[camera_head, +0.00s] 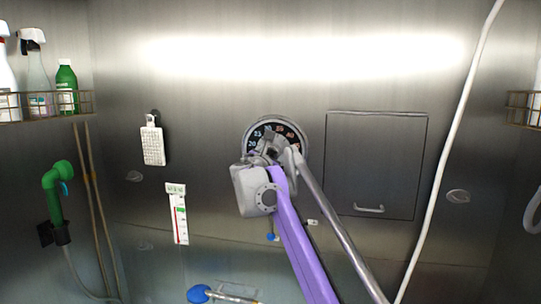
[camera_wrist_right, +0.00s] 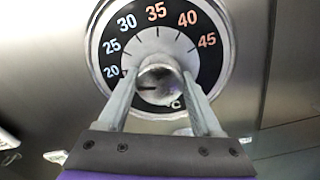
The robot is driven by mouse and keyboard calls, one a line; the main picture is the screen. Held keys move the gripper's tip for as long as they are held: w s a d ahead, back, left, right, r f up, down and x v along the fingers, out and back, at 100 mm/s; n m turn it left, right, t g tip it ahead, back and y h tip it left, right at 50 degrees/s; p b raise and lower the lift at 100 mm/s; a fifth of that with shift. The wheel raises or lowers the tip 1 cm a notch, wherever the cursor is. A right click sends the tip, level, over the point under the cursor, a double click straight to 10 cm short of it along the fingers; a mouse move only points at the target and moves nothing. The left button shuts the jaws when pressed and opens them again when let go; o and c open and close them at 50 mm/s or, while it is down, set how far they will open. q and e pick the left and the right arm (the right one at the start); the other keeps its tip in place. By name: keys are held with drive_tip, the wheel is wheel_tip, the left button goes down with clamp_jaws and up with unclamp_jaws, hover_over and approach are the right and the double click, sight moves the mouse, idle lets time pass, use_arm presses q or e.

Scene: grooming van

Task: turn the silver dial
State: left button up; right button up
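The silver dial (camera_wrist_right: 160,86) is a round metal knob at the centre of a black ring scale (camera_wrist_right: 157,13) with numbers from 20 to 45, on the steel wall. A dark mark on its face points left, just below the 20. My right gripper (camera_head: 268,152) is at the dial and hides most of it in the head view. In the right wrist view its two fingers (camera_wrist_right: 160,76) are spread, one on each side of the knob. I cannot tell whether they touch it. My left gripper is not in view.
A closed hatch with a handle (camera_head: 375,165) is right of the scale. A white hose (camera_head: 437,180) hangs further right. A white grater-like pad (camera_head: 153,145), a thermometer strip (camera_head: 179,215) and a green sprayer (camera_head: 56,190) are on the left. Bottles stand in a rack (camera_head: 50,104).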

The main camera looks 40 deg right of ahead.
drive_tip(key=c, duration=0.7)
drive_tip(key=shift+r+m+p, duration=0.2)
drive_tip(key=shift+m+p, duration=0.7)
drive_tip(key=shift+m, duration=0.3)
drive_tip(key=m+p, duration=0.1)
drive_tip(key=m, duration=0.1)
drive_tip(key=shift+f+m, duration=0.1)
drive_tip(key=shift+m, duration=0.3)
drive_tip(key=m, duration=0.2)
drive_tip(key=shift+f+m, duration=0.1)
drive_tip(key=shift+m, duration=0.2)
drive_tip(key=m, duration=0.3)
drive_tip(key=shift+m, duration=0.3)
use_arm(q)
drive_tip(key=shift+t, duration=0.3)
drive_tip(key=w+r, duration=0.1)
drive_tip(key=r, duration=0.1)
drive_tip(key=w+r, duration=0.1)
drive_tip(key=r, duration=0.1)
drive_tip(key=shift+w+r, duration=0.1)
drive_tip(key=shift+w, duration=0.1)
use_arm(e)
drive_tip(key=m, duration=0.6)
drive_tip(key=shift+m, duration=0.3)
